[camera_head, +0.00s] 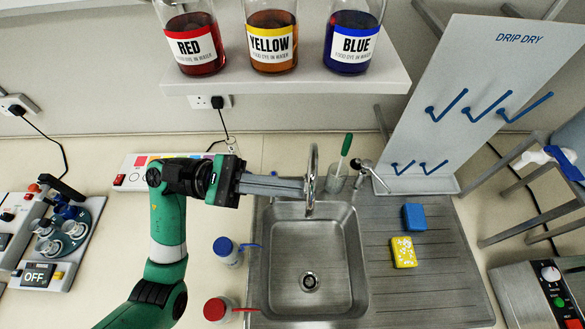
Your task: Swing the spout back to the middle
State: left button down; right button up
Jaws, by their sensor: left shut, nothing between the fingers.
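The curved metal spout (312,168) rises behind the steel sink basin (270,285), and its tip hangs over the basin's back edge, near the middle. My left gripper (303,188) comes in from the left with its fingers shut and empty. Its fingertips lie right beside the spout's left side; I cannot tell whether they touch it. The tap's base is partly hidden behind the spout and fingers. My right gripper does not show.
A blue sponge (414,217) and a yellow sponge (404,252) lie on the drainer. A drip-dry board (470,100) stands behind. A shelf (290,82) with dye bottles hangs above.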

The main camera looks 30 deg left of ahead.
pick_arm(q)
jog(key=s+a+f+n+t+y+b, duration=0.1)
jog(key=a+f+n+y, duration=0.2)
jog(key=f, duration=0.6)
jog(key=a+f+n+t+y+b, duration=0.15)
jog(key=a+f, duration=0.35)
jog(key=f, duration=0.5)
jog(key=n+t+y, duration=0.1)
jog(key=n+t, duration=0.2)
jog(key=n, duration=0.1)
send_near(307, 214)
jog(key=x, duration=0.6)
jog(key=shift+w+p, duration=0.45)
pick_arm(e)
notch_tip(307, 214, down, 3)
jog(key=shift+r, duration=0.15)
pick_arm(q)
jog(key=shift+d, duration=0.1)
jog(key=shift+w+d+b, duration=0.15)
jog(key=shift+d+b, duration=0.2)
jog(key=shift+d, duration=0.5)
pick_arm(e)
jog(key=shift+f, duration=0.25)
